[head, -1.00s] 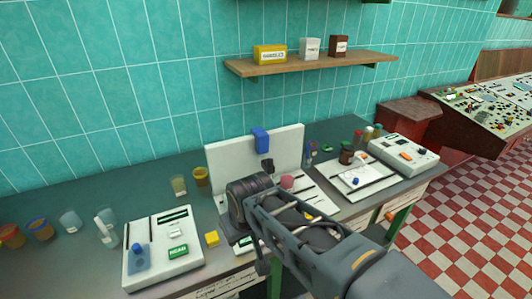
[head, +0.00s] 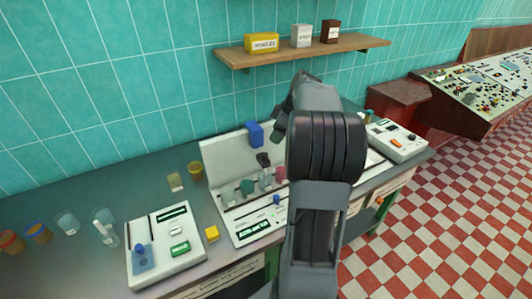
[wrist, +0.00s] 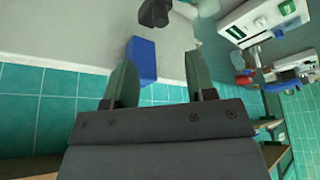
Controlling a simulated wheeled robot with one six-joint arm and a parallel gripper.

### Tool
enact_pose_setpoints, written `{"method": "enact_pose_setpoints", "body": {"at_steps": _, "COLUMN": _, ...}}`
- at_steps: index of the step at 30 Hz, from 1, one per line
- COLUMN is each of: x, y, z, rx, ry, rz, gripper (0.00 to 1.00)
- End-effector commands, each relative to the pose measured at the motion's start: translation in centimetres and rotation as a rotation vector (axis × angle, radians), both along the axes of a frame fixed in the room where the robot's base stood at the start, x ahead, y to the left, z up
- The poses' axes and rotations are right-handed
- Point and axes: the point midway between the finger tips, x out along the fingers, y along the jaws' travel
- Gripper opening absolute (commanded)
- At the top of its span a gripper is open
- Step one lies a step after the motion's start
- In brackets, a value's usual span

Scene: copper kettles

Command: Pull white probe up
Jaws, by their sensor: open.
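A white stick-like piece (head: 104,228) leans in a clear beaker at the left of the bench; I cannot tell whether it is the white probe. A white device (head: 240,165) with an upright back panel stands mid-bench, with a blue block (head: 254,134) high on it and a dark holder (head: 263,159) below. My gripper (head: 279,122) is raised to the right of the blue block. In the wrist view, its two green fingers (wrist: 163,84) are apart and empty, with the blue block (wrist: 141,60) beyond them. My arm hides the device's right part.
A shelf (head: 300,54) with several boxes hangs on the tiled wall above.

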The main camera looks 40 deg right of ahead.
Motion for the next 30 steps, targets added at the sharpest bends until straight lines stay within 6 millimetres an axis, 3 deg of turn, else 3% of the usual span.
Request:
{"method": "enact_pose_setpoints", "body": {"at_steps": 6, "x": 1.4, "y": 1.2, "z": -4.0, "rx": 0.003, "ry": 0.004, "rz": 0.002, "gripper": 0.51}}
{"method": "enact_pose_setpoints", "body": {"at_steps": 15, "x": 2.8, "y": 2.3, "z": -8.3, "rx": 0.002, "ry": 0.003, "rz": 0.002, "gripper": 0.51}}
{"method": "enact_pose_setpoints", "body": {"at_steps": 21, "x": 3.2, "y": 2.6, "z": -9.7, "rx": 0.0, "ry": 0.002, "rz": 0.0, "gripper": 0.51}}
{"method": "enact_pose_setpoints", "body": {"at_steps": 30, "x": 3.3, "y": 2.7, "z": -10.1, "rx": -0.001, "ry": 0.001, "rz": 0.0, "gripper": 0.51}}
